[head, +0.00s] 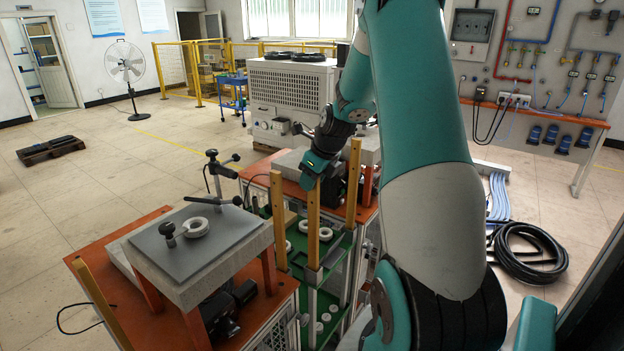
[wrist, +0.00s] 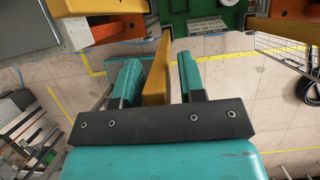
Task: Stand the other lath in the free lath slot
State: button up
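A wooden lath (head: 313,222) stands upright at the front corner of the green rack, its foot at a pale holder (head: 314,275). My gripper (head: 311,178) is at its top end. In the wrist view this lath (wrist: 156,75) runs between the two fingers of my gripper (wrist: 158,78). A gap shows between the lath and the right finger; the left finger is very near it. Other upright laths stand at the left (head: 278,220) and right (head: 352,183) of the rack. Another lath (head: 100,302) leans at the lower left. I cannot make out a free slot.
The green rack (head: 335,250) holds several pale rings. A bench with a grey plate (head: 215,262) and a clamp stand (head: 213,170) is at the left. A white machine (head: 290,95) stands behind. A coiled black hose (head: 528,252) lies on the floor at right.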

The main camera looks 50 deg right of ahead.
jog(key=shift+o, duration=0.4)
jog(key=b+v, duration=0.2)
jog(key=v, duration=1.5)
jog(key=shift+r, duration=0.25)
